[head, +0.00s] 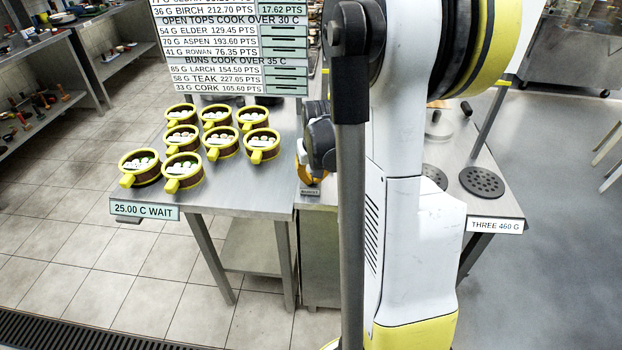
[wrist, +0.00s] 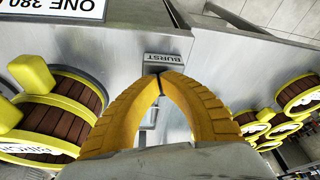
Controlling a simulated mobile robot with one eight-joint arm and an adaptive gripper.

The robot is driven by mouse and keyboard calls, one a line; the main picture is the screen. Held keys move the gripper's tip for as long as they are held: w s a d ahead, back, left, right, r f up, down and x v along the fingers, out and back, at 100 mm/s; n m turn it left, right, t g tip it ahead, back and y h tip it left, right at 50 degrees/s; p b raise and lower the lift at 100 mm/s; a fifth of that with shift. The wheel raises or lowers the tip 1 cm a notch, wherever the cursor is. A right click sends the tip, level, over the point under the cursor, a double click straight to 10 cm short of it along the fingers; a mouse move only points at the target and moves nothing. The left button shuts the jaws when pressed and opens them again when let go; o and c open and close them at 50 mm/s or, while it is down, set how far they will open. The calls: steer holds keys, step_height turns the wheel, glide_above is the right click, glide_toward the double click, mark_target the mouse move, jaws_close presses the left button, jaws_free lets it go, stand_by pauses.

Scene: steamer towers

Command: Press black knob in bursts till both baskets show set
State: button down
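My gripper (wrist: 160,77) has its two yellow fingers brought together at the tips, just at a small plate reading BURST (wrist: 163,58). The black knob cannot be made out; the fingertips may hide it. In the head view my gripper (head: 313,178) is a patch of yellow beside my arm, above the small plate (head: 310,191) on the counter's front edge. Several brown baskets with yellow rims and handles hold pale buns on the left table, one of them a front basket (head: 183,171). The wrist view shows a lidded-looking basket (wrist: 75,92) at left. A sign (head: 145,210) reads 25.00 C WAIT.
A board (head: 215,60) lists names, weights and points behind the left table (head: 230,200). The right counter has a round perforated plate (head: 482,182) and a THREE 460 G sign (head: 495,226). Shelves stand at the far left. The tiled floor in front is clear.

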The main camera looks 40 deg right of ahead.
steer(key=shift+r, duration=0.1)
step_height(320, 180, up, 5)
steer(key=p, duration=0.4)
steer(key=s+a+r+p, duration=0.3)
steer(key=s+a+p, duration=0.1)
steer(key=s+a, duration=0.3)
steer(key=s+a+r+p, duration=0.3)
steer(key=s+a, duration=0.5)
steer(key=a, duration=0.3)
steer(key=shift+s+a+p, duration=0.15)
steer(key=shift+s+p, duration=0.15)
steer(key=shift+p, duration=0.15)
